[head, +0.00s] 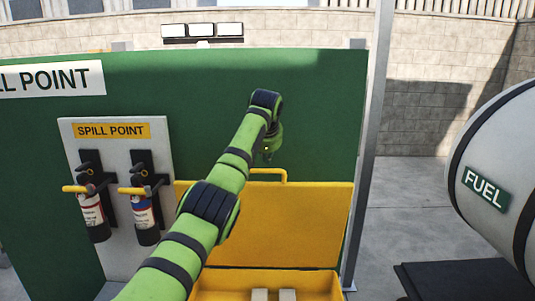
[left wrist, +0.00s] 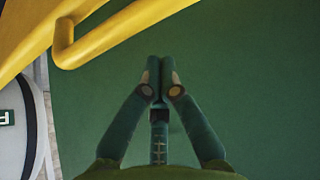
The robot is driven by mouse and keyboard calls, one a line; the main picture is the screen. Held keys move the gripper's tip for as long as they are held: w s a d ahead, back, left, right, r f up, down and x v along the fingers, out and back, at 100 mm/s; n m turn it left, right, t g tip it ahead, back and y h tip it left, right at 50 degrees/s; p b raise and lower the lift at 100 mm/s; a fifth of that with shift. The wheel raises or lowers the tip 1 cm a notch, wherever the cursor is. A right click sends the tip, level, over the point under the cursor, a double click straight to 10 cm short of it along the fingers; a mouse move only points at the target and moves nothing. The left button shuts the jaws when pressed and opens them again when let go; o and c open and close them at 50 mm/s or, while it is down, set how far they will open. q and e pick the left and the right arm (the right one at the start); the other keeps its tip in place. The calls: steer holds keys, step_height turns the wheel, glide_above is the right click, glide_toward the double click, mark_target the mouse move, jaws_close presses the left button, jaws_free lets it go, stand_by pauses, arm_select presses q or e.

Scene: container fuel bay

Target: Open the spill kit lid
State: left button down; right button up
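The yellow spill kit box (head: 322,284) stands at the bottom centre of the head view. Its yellow lid (head: 290,225) stands raised, upright in front of the green wall. A yellow bar handle (head: 270,171) runs along the lid's top edge. My left gripper (head: 267,154) is just above the handle and apart from it. In the left wrist view the left gripper's fingertips (left wrist: 160,66) are together with nothing between them. The handle (left wrist: 64,50) and lid edge (left wrist: 110,25) cross the upper left there. My arm hides part of the lid's left side. My right gripper is out of view.
The green wall (head: 320,110) stands behind the lid. Two extinguishers (head: 92,215) (head: 146,215) hang on a white board at left. A metal post (head: 367,150) stands right of the lid.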

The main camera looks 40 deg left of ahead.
arm_select(q)
steer(key=s+d, duration=0.2)
steer(key=shift+s+d+f, duration=0.1)
steer(key=shift+s+d, duration=0.05)
steer(key=shift+s, duration=0.25)
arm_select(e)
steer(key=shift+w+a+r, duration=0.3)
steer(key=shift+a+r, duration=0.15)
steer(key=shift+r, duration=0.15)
arm_select(q)
steer(key=shift+d, duration=0.1)
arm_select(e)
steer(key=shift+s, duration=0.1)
